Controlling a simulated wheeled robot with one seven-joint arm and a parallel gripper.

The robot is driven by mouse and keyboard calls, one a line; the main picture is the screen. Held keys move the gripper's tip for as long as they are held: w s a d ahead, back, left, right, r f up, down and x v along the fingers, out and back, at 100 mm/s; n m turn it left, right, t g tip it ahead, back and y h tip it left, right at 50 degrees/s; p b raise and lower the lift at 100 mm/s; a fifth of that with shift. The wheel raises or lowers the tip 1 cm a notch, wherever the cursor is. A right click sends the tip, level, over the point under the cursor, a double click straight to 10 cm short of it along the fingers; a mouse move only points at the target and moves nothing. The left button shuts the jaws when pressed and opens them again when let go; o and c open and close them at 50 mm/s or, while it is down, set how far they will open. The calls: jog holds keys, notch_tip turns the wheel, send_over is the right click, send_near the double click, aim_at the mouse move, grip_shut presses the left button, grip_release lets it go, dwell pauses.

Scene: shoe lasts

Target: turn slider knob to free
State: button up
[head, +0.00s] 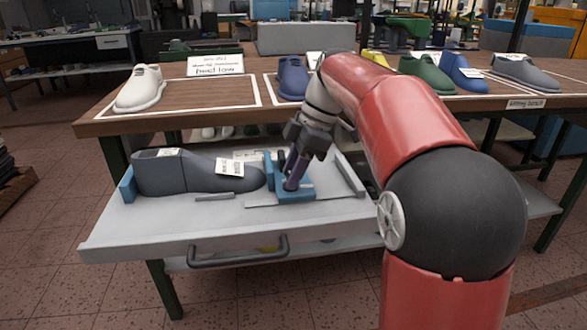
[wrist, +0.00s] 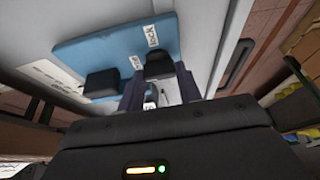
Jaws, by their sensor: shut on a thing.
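The blue slider fixture (head: 297,194) sits on the pale drawer top, at the toe of the grey shoe last (head: 190,175). My gripper (head: 291,181) reaches down onto the fixture and hides much of it. In the wrist view, the blue plate (wrist: 95,48) carries a label reading "lock" (wrist: 151,35) and a smaller, hard-to-read label (wrist: 135,62). A black knob (wrist: 158,66) lies between the dark fingers of my gripper (wrist: 158,92), beside the "lock" label. My gripper is shut on this knob. A second black block (wrist: 102,84) stands left of the fingers.
The drawer (head: 160,235) has a dark handle (head: 238,254) at its front. A blue end stop (head: 127,186) stands at the last's heel. Behind is a wooden bench (head: 200,98) with a white last (head: 141,88) and several coloured ones.

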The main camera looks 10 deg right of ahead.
aim_at(308, 187)
jog(key=o, duration=1)
jog(key=p+v, duration=0.1)
jog(key=v, duration=0.6)
jog(key=shift+d+r, duration=0.2)
jog(key=shift+r, duration=0.15)
jog(key=s+f+m+t+h, duration=0.1)
jog(key=s+f+m+t, duration=0.1)
jog(key=s+f+m, duration=0.3)
jog(key=s+d+f+m+t+h, duration=0.1)
jog(key=s+f+m+h, duration=0.1)
jog(key=s+f+m, duration=0.4)
jog(key=s+d+f+m+t+h, duration=0.1)
jog(key=s+f+m, duration=0.4)
jog(key=s, duration=0.7)
jog(key=shift+s+d+f+m+t, duration=0.1)
jog(key=shift+m+t, duration=0.3)
jog(key=shift+m, duration=0.15)
jog(key=shift+s+d+f+m+t, duration=0.1)
jog(key=shift+m+t, duration=0.3)
jog(key=shift+m, duration=0.15)
